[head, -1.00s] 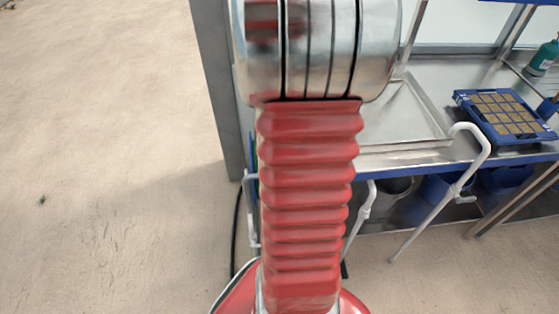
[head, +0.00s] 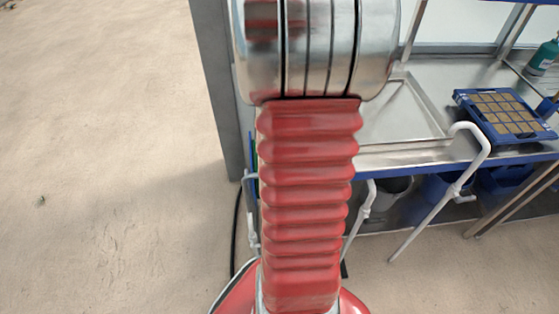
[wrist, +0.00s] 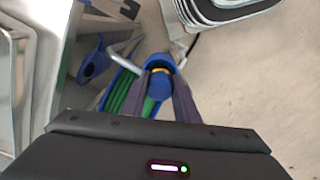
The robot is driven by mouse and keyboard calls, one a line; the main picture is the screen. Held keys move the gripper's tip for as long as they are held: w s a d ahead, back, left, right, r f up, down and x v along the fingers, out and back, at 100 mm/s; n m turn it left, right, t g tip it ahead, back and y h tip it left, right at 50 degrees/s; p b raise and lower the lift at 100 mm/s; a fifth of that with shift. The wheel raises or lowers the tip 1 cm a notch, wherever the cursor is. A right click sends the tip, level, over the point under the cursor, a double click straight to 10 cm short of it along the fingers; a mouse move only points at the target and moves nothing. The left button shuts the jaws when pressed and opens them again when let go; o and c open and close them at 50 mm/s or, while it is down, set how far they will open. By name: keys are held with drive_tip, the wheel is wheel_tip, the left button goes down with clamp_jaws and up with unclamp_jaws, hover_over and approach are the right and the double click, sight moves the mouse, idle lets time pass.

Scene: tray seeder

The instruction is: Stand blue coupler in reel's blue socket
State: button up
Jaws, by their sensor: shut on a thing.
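In the wrist view my gripper (wrist: 166,84) is shut on the blue coupler (wrist: 159,63), which has a yellow ring and sits between the two dark fingers. A green hose (wrist: 147,106) shows just below the coupler, between the fingers. The reel (wrist: 122,91), with green hose wound on it and blue parts, is just left of the fingers. A blue hollow piece (wrist: 95,63) is further left; I cannot tell whether it is the socket. In the head view my arm hides the gripper and coupler, and only a thin blue and green sliver of the reel (head: 253,165) shows.
In the head view a metal bench (head: 415,153) with a blue front edge stands at the right. On it is a blue seed tray (head: 480,122). White pipes (head: 440,195) stand in front, with buckets (head: 390,190) below. Bare floor (head: 100,150) is free at the left.

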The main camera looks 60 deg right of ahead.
drive_tip(key=shift+f, duration=0.4)
drive_tip(key=o, duration=0.9)
drive_tip(key=shift+r, duration=5.45)
drive_tip(key=w+a+r+n+t, duration=0.1)
drive_tip(key=a+r+t, duration=0.1)
drive_tip(key=a, duration=0.8)
drive_tip(key=w+a+r+n+t, duration=0.1)
drive_tip(key=a+r, duration=0.3)
drive_tip(key=a, duration=0.7)
drive_tip(key=w+a+r+n+t, duration=0.1)
drive_tip(key=a+r+n+t, duration=0.1)
drive_tip(key=a, duration=0.8)
drive_tip(key=shift+a+r+n+t, duration=0.25)
drive_tip(key=shift+r+n+t, duration=0.05)
drive_tip(key=shift+r+n, duration=0.45)
